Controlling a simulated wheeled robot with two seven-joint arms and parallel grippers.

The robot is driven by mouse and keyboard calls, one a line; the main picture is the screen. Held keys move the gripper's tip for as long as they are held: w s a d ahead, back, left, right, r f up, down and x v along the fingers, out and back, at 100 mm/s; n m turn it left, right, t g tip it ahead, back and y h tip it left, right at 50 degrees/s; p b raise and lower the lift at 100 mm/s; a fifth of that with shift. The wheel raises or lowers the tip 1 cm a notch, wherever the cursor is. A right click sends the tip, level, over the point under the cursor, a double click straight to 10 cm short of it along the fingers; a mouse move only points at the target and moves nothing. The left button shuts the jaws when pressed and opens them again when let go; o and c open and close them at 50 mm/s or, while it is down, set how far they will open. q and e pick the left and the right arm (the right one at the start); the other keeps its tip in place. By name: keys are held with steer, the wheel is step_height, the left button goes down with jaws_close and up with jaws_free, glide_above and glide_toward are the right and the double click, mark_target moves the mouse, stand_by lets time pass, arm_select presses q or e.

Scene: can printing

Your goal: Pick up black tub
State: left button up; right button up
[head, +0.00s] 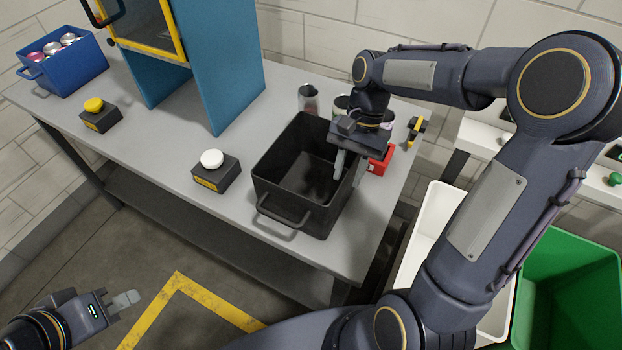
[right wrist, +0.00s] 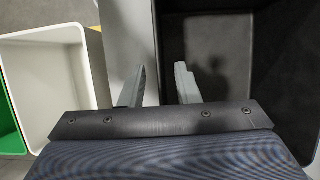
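The black tub (head: 262,187), an open, empty box with a wire handle on its front, stands on the grey table near its right end. My right gripper (head: 349,165) is at the tub's right side, pointing down. In the right wrist view the black tub (right wrist: 275,60) fills the right half. There my right gripper (right wrist: 162,82) is open, one finger over the tub's inside and the other outside over the table, with the right wall between. Contact with the wall cannot be seen. My left gripper (head: 124,299) is low at the left, away from the table; its opening is unclear.
A white button box (head: 212,170) stands left of the tub, a yellow button box (head: 99,115) farther left. A blue machine (head: 215,75) and a blue crate of cans (head: 68,68) stand behind. Metal cans (head: 308,98) and a red box (head: 380,162) are close to my right gripper.

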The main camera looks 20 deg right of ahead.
steer(key=shift+f, duration=0.25)
stand_by(0.4)
jaws_close()
stand_by(1.3)
